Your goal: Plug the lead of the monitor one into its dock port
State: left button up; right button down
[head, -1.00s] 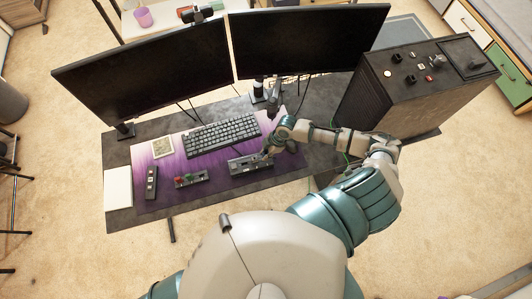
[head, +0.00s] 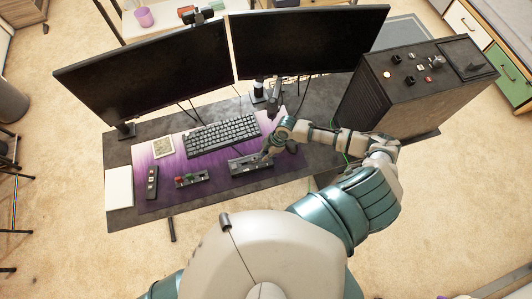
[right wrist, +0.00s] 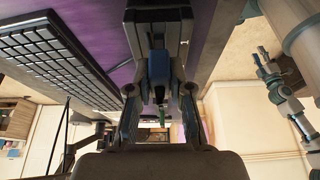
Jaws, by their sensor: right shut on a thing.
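The dock (head: 251,163) is a dark box on the purple desk mat, in front of the keyboard. In the right wrist view its dark body (right wrist: 156,17) is at top centre. My right gripper (head: 265,156) is at the dock's right part. In the right wrist view the right gripper (right wrist: 159,92) is shut on a blue and dark plug (right wrist: 158,66), whose far end meets or nearly meets the dock. I cannot tell whether it is in a port. A bit of green lead (right wrist: 162,122) shows behind it. My left gripper does not show in the head view.
Two dark monitors (head: 150,72) (head: 308,38) stand behind the keyboard (head: 222,134). A dark computer case (head: 405,90) stands at the right. A small switch box (head: 191,179) and a dark strip (head: 152,182) lie left of the dock.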

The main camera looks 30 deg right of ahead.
jog(key=shift+a, duration=0.1)
jog(key=shift+f+b, duration=0.55)
jog(key=shift+f, duration=0.5)
jog(key=c, duration=1)
grip_release()
jog(key=shift+r, duration=0.2)
jog(key=v, duration=1.1)
jog(key=shift+d+r, duration=0.25)
